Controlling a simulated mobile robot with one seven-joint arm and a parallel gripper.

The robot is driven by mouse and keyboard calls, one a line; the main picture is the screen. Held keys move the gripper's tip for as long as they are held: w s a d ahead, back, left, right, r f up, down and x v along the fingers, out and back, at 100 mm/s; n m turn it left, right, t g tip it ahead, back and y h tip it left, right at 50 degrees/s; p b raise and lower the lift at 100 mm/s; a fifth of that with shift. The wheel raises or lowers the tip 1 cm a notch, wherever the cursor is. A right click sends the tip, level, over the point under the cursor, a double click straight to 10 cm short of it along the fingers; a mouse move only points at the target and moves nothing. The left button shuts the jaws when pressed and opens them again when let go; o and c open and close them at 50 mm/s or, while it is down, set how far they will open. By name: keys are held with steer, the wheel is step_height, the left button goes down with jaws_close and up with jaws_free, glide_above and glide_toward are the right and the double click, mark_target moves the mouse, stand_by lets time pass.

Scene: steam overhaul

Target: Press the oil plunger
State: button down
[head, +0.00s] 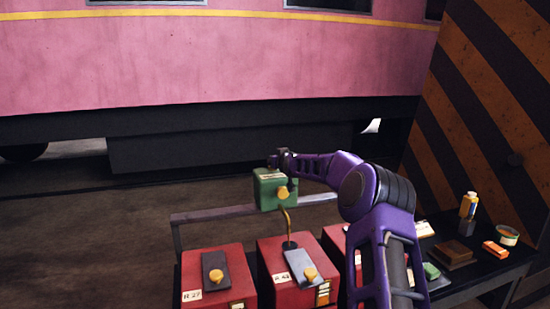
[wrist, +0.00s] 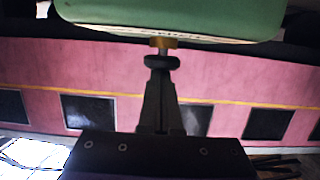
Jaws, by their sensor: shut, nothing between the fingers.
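The green oil box (head: 268,190) has a pale label along its top edge and a yellow knob on its front. In the wrist view, which looks upside down, the green box (wrist: 175,14) fills the top. The plunger, a dark round cap (wrist: 162,62) on a brass collar, stands out from it. My gripper (head: 280,161) is at the top of the box in the head view. In the wrist view my gripper's fingers (wrist: 162,78) are shut, empty and lined up with the cap. They look against it, but I cannot tell contact for certain.
Red boxes (head: 217,277) with levers and yellow knobs stand below, with a bent brass pipe (head: 288,228). A dark bench (head: 480,270) at right holds a bottle (head: 468,205), a tin and small blocks. A striped panel (head: 490,100) stands at right; a pink carriage (head: 230,60) lies behind.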

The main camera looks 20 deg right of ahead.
steer(key=shift+f, duration=0.35)
steer(key=shift+a+r, duration=0.1)
steer(key=shift+r, duration=0.45)
step_height(320, 180, up, 4)
steer(key=shift+f+p, duration=0.25)
steer(key=shift+p, duration=0.4)
steer(key=b+v, duration=0.1)
steer(key=v, duration=0.9)
steer(key=shift+b, duration=0.35)
steer(key=shift+w+p, duration=0.2)
steer(key=shift+p, duration=0.1)
steer(key=shift+w, duration=0.1)
